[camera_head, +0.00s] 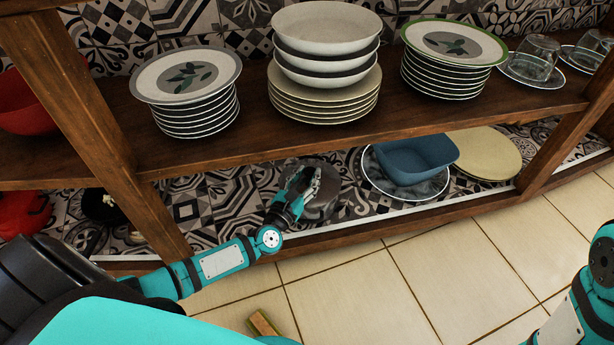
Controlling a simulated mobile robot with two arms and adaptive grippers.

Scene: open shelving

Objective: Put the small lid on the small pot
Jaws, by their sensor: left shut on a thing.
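My left gripper (304,182) reaches into the lower shelf, fingers pointing away from me. It is shut at a round, dark grey metal piece (325,196), which looks like the small lid. The fingers cover part of this piece. I cannot tell lid from pot there, or whether a pot is under it. My right arm shows at the right edge, but its gripper is out of view.
A blue bowl (415,158) on a plate and cream plates (484,153) stand to the right on the lower shelf. The wooden upper shelf (250,135) bears plate stacks just above my left gripper. Red cookware (25,212) and a black piece (100,206) are left of the post.

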